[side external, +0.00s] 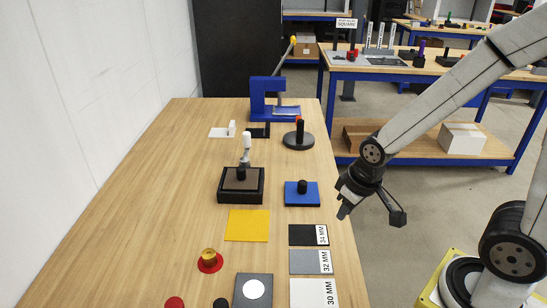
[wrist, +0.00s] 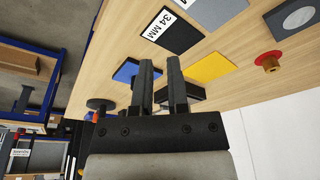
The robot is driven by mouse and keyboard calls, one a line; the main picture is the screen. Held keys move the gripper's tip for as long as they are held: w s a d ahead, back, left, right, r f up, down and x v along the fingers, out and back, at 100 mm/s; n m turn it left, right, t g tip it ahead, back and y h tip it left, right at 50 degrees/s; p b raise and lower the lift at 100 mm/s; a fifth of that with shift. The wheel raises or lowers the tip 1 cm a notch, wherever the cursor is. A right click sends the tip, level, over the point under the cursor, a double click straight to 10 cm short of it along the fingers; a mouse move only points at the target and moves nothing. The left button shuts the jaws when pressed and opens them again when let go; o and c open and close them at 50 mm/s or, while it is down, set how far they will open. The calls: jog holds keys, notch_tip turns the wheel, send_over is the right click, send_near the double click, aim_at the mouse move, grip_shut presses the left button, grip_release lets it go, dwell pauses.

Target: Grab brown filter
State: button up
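A brown square plate with a short black knob, apparently the brown filter (side external: 250,184), sits in a black square holder (side external: 241,199) left of centre on the table in the side external view. A white-topped upright piece stands just behind it. In the wrist view, part of the black holder (wrist: 197,94) shows behind the right finger; the brown plate cannot be made out there. My gripper (side external: 344,211) hangs off the table's right edge, well to the right of the holder and apart from it. In the wrist view my gripper (wrist: 159,62) has its two fingers apart with nothing between them.
A blue plate with a black knob (side external: 294,199) lies between the holder and my gripper. A yellow sheet (side external: 247,226) lies in front of the holder. Size-marked plates (side external: 304,235) line the right edge. A black round stand (side external: 290,142) and blue frame (side external: 257,103) stand behind.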

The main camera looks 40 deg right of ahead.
jog(key=o, duration=0.7)
jog(key=t, duration=0.2)
send_near(241, 168)
notch_tip(241, 168, down, 3)
jog(key=shift+w+a+r, duration=0.15)
jog(key=shift+w, duration=0.25)
jog(key=shift+x, duration=1.3)
jog(key=shift+x, duration=2.6)
